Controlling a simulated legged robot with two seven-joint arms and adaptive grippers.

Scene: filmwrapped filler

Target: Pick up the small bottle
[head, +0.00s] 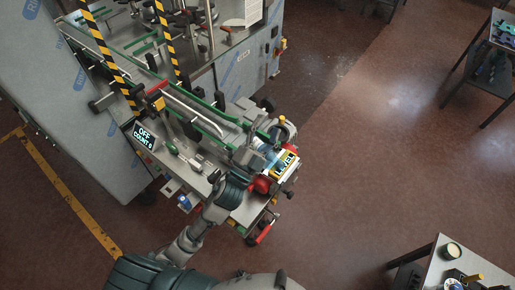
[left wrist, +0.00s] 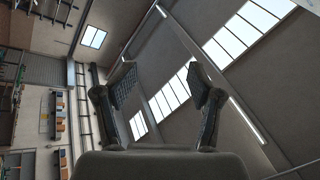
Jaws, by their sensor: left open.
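My left arm reaches up from the bottom of the head view to the front of the machine. Its gripper (head: 268,145) is over the machine's right end, near the display reading LEVEL. In the left wrist view the two fingers (left wrist: 158,100) stand wide apart with nothing between them, and they point toward the ceiling and windows. A small blue-and-white item (head: 184,203), perhaps the small bottle, is at the machine's front edge, left of my forearm; it is too small to be sure. No bottle shows in the left wrist view. My right gripper is not in view.
A red part (head: 262,185) lies close to my left wrist. A table (head: 437,267) with a cup (head: 453,250) stands at bottom right. The brown floor between is clear.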

